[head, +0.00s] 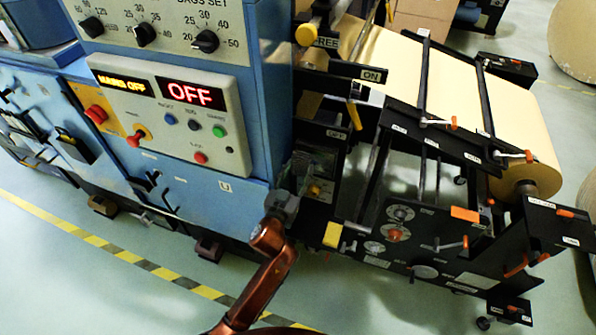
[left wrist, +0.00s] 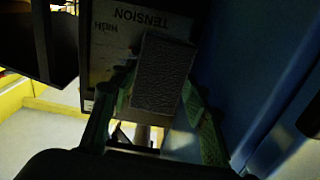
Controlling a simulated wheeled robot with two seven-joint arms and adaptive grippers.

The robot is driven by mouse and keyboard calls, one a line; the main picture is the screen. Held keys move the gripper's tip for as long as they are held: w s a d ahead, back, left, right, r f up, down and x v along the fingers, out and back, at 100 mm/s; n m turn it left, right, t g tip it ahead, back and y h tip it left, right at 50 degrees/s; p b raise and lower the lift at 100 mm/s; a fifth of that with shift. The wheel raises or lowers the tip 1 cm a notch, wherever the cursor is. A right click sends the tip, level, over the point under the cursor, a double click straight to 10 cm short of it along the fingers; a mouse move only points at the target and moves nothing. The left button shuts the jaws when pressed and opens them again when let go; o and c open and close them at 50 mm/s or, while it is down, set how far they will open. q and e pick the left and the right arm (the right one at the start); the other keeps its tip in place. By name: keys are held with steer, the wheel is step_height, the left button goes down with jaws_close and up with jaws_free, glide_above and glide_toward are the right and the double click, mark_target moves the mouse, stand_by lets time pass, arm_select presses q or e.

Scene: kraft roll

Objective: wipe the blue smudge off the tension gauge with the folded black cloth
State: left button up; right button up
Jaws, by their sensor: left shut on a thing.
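The tension gauge (left wrist: 112,38) shows in the left wrist view as a pale face lettered TENSION and HIGH, upside down. My left gripper (left wrist: 158,80) is shut on the folded black cloth (left wrist: 165,68), a dark textured block between its green fingers. The cloth is in front of the gauge and covers part of its face; I cannot tell if they touch. The blue smudge cannot be made out clearly. In the head view my left gripper (head: 300,178) is in the dark gap beside the blue cabinet, its fingers hard to see. My right gripper is not in view.
The blue cabinet (head: 225,70) with its control panel (head: 170,112) stands close left of my left gripper. The black roll frame (head: 400,240) and the kraft roll (head: 525,130) are to the right. Open floor (head: 90,285) lies at the lower left.

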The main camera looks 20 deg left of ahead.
mark_target(316, 161)
arm_select(q)
steer(key=shift+w, duration=0.7)
steer(key=shift+d, duration=0.1)
steer(key=shift+s+d, duration=0.15)
steer(key=shift+d, duration=1.7)
steer(key=shift+d+b, duration=0.45)
steer(key=shift+d, duration=1.25)
steer(key=shift+d+r, duration=0.1)
steer(key=shift+d, duration=0.05)
steer(key=shift+a+r+p, duration=0.1)
steer(key=shift+a+p, duration=1.05)
steer(key=shift+a, duration=0.5)
steer(key=shift+a+p, duration=1.1)
steer(key=shift+a, duration=1.1)
steer(key=shift+f, duration=0.2)
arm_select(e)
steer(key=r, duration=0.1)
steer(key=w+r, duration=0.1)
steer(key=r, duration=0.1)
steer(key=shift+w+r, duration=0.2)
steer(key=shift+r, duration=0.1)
